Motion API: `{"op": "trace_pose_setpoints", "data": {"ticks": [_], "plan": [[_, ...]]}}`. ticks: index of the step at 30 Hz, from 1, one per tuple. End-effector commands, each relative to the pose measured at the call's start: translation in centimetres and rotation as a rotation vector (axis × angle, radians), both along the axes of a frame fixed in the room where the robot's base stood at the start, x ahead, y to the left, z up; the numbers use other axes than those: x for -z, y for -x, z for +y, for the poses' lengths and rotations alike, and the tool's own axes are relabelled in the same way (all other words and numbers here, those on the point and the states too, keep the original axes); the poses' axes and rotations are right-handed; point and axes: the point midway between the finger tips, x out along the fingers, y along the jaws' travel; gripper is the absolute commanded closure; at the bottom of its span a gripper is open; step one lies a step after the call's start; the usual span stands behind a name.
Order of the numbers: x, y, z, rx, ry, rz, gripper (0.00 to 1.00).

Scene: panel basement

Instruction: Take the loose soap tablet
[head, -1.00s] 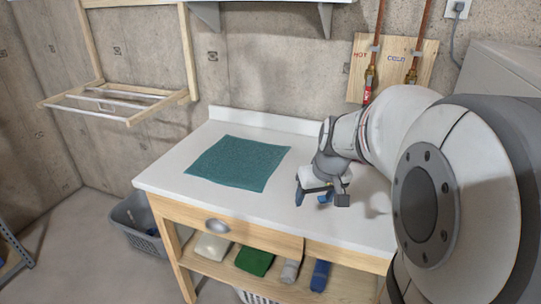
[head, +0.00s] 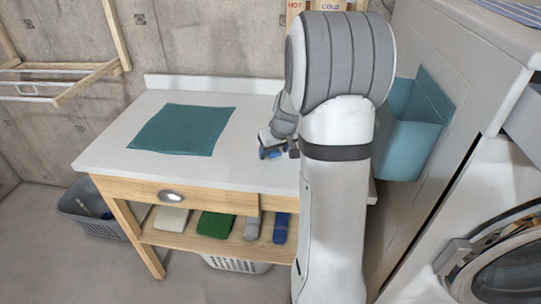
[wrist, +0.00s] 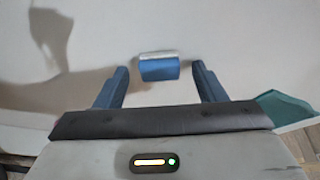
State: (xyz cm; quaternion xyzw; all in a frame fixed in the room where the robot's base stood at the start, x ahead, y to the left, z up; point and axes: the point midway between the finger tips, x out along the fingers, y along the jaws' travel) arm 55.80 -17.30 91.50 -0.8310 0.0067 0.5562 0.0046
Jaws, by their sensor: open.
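A small blue block with a pale strip along its far edge (wrist: 159,68), which looks like the soap tablet, lies on the white worktop in the wrist view. My gripper (wrist: 160,80) is open, with one blue finger on each side of the block and a visible gap to each. The block shows around the level of the fingertips; I cannot tell the height gap. In the head view my gripper (head: 271,153) is low over the right part of the worktop (head: 245,115), partly hidden by my arm. I cannot tell the block from the blue fingers there.
A teal cloth (head: 182,130) lies on the left of the worktop, clear of my gripper. Folded cloths, one green (head: 214,225), lie on the shelf below. A teal bin (head: 408,140) hangs on the appliance at right. A grey basket (head: 88,205) stands at left.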

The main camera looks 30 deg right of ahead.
Motion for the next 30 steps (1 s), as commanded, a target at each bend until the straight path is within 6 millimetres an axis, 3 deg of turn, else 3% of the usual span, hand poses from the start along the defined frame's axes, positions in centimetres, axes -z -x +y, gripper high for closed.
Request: {"op": "trace_pose_setpoints", "data": {"ticks": [7, 24, 30], "plan": [[0.15, -0.07, -0.03, 0.000, 0.001, -0.001, 0.36], [0.13, -0.03, -0.09, 0.001, 0.001, -0.001, 0.83], [0.11, -0.03, -0.11, 0.001, 0.001, -0.001, 0.84]]}}
